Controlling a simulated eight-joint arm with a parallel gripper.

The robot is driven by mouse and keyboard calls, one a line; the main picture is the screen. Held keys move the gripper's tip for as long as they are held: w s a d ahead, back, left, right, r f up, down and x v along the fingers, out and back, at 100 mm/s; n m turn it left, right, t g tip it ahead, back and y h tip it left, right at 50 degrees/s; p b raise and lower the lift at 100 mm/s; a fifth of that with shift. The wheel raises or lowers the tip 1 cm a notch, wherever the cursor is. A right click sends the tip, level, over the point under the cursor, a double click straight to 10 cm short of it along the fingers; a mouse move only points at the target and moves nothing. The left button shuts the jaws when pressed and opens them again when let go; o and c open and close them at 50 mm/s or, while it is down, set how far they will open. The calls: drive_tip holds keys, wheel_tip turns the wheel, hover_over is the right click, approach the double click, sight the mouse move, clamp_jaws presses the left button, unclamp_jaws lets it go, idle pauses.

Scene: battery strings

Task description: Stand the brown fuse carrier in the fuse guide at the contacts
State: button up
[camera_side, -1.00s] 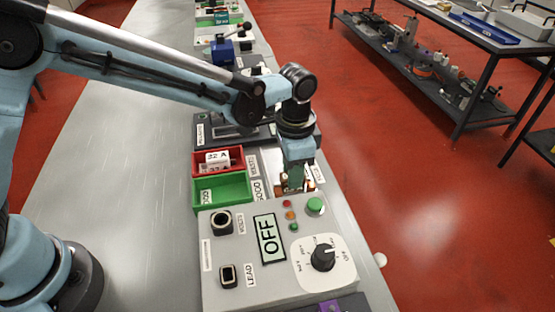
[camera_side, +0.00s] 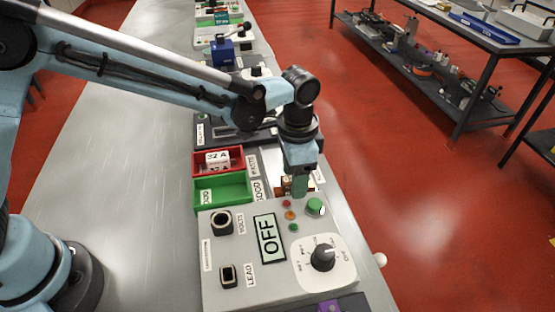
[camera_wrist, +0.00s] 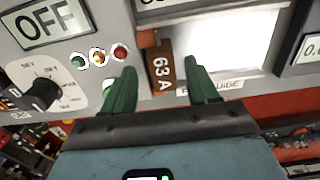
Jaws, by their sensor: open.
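The brown fuse carrier (camera_wrist: 162,68), marked 63 A, shows in the wrist view between the two green fingertips of my gripper (camera_wrist: 162,85). It stands at the left end of the pale fuse guide (camera_wrist: 225,45), beside a copper-coloured contact (camera_wrist: 147,38). In the side view my gripper (camera_side: 300,190) points down just behind the grey OFF panel, with copper and brown parts (camera_side: 284,187) showing beside its fingers. The fingers are open, one on each side of the carrier, with a gap to the right finger. The carrier's foot is hidden, so I cannot tell how it seats.
The grey panel (camera_side: 238,290) with an OFF display, a dial and buttons stands in front. A red bin (camera_side: 197,160) holding white 32 A parts and an empty green bin (camera_side: 222,190) lie to the left. The left side of the bench is clear.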

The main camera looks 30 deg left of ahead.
wheel_tip(320, 180, up, 11)
drive_tip(key=s+a+r+n+t, duration=0.1)
drive_tip(key=s+a+r+n, duration=0.1)
drive_tip(key=a, duration=0.4)
drive_tip(key=s+a+r+n+t, duration=0.2)
drive_tip(key=a, duration=0.4)
drive_tip(key=s+a+f+n+t, duration=0.4)
drive_tip(key=s+a, duration=0.3)
drive_tip(key=a, duration=0.3)
drive_tip(key=shift+s+a+n, duration=0.15)
drive_tip(key=shift+s+n, duration=0.2)
drive_tip(key=shift+n, duration=0.15)
